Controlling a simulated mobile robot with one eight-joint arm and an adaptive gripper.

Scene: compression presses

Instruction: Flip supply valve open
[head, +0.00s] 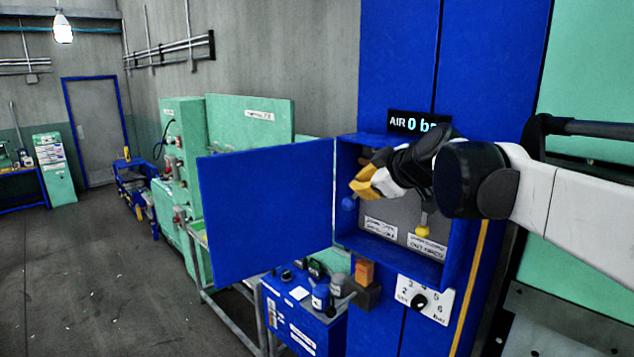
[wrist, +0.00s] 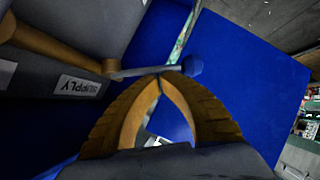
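The supply valve's lever (wrist: 140,72) is a thin grey rod with a blue ball knob (wrist: 193,66), fixed to a brown pipe fitting. A white "SUPPLY" label (wrist: 78,86) is beside it on the grey panel. In the head view the blue knob (head: 349,203) shows at the left inside the open blue cabinet (head: 395,249). My gripper (wrist: 159,77) has its yellow fingertips together right at the rod, near the knob. I cannot tell whether they touch it. In the head view my gripper (head: 359,187) reaches into the cabinet, just above the knob, and my wrist hides part of the inside.
The cabinet's blue door (head: 265,210) stands open to the left. A yellow knob (head: 422,231) is lower right inside the cabinet. An air display (head: 418,123) above reads 0, its unit partly hidden. A dial plate (head: 426,299) and orange switch (head: 364,272) sit below.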

